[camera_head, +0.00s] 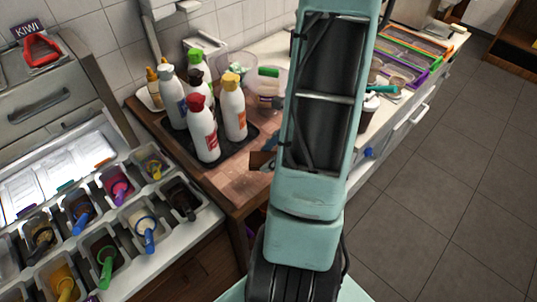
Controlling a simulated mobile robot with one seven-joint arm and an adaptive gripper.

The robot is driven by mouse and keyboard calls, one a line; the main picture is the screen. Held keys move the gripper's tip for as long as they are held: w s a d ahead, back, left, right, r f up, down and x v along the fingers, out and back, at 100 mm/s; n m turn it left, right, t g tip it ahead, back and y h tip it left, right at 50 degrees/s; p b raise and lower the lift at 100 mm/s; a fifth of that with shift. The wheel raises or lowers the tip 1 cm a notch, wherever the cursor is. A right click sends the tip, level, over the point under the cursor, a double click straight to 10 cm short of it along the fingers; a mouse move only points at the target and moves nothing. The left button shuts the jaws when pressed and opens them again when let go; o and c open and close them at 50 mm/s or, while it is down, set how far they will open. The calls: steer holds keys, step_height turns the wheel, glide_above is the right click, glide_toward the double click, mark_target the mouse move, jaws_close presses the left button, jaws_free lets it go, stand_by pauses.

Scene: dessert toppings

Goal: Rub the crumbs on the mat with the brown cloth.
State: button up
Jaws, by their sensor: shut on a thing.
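A small brown patch (260,160), probably the brown cloth, shows at the left edge of my arm over the wooden counter top. Most of it is hidden behind the arm. My gripper is hidden behind my own teal arm, so I cannot see its jaws or how they meet the cloth. A dark mat (212,160) lies on the wooden top, with several sauce bottles on it. I cannot make out crumbs on it from here.
White bottles with red (203,128) and yellow (234,107) caps stand left of my arm. Topping bins with coloured spoons (148,232) fill the lower left. Clear tubs (268,88) stand behind. Coloured trays (412,55) lie at the right. The tiled floor (450,180) is clear.

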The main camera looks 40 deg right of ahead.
steer(key=shift+f+b, duration=2)
steer(key=shift+f, duration=0.9)
steer(key=shift+f+b, duration=0.9)
steer(key=shift+f, duration=0.1)
